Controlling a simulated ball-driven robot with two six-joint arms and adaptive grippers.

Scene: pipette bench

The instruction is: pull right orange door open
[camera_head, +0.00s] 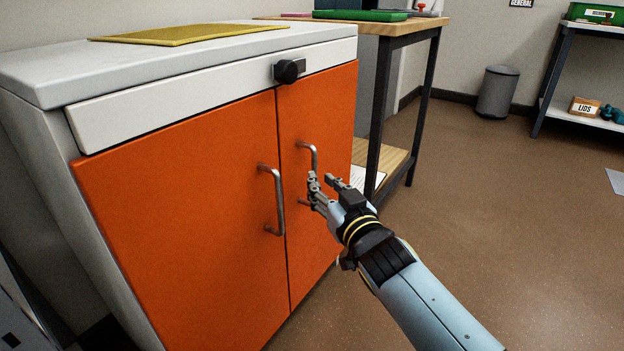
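The cabinet (150,185) has a grey-white body and two orange doors. The right orange door (335,115) looks shut, flush beside the left orange door (190,220). The right door's metal handle (309,148) is a vertical bar whose lower part is partly hidden by my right gripper. My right gripper (321,178) has its fingers apart, with a gap showing between the tips. One finger overlaps the handle bar in the picture; I cannot tell whether it touches. The left door's handle (279,205) is free, to the left. My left gripper is not in view.
A black knob (289,71) sticks out from the white drawer front above the doors. A wooden table with dark legs (376,120) stands close to the cabinet's right side. A grey bin (497,92) stands by the far wall.

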